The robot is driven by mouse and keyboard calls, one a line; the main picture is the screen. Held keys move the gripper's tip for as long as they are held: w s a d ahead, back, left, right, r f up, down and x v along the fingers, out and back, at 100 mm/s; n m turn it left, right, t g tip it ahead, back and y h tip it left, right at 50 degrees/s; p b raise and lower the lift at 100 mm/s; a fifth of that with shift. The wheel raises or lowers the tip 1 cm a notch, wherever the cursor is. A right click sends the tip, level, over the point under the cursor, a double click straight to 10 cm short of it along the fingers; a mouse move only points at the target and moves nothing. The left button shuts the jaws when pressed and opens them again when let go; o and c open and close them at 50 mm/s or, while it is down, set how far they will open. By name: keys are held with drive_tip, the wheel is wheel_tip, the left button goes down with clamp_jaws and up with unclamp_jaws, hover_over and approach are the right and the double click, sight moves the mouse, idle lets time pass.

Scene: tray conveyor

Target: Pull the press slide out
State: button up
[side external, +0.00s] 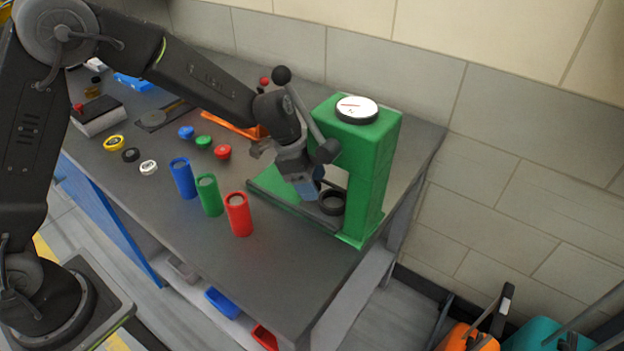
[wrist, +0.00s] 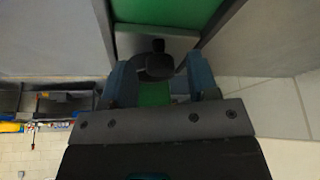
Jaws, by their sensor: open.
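The green press (side external: 372,150) stands at the right end of the bench, with a round white dial on top and a dark lever beside it. Its slide (side external: 282,205) is a dark flat plate low in the press, with a black ring (side external: 331,202) at its right part. My gripper (side external: 310,186) is low at the press opening, above the slide, and hides part of it. In the wrist view my gripper (wrist: 160,72) is open, and a dark knob (wrist: 158,62) on a grey part shows between its blue fingers. Contact with the knob cannot be told.
Blue (side external: 183,178), green (side external: 209,195) and red (side external: 238,214) cylinders stand left of the press. Several coloured caps lie behind them. The press lever (side external: 305,112) is close beside my wrist. The front right bench surface is clear.

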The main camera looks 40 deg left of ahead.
drive_tip(key=shift+f, duration=0.1)
clamp_jaws()
idle(0.5)
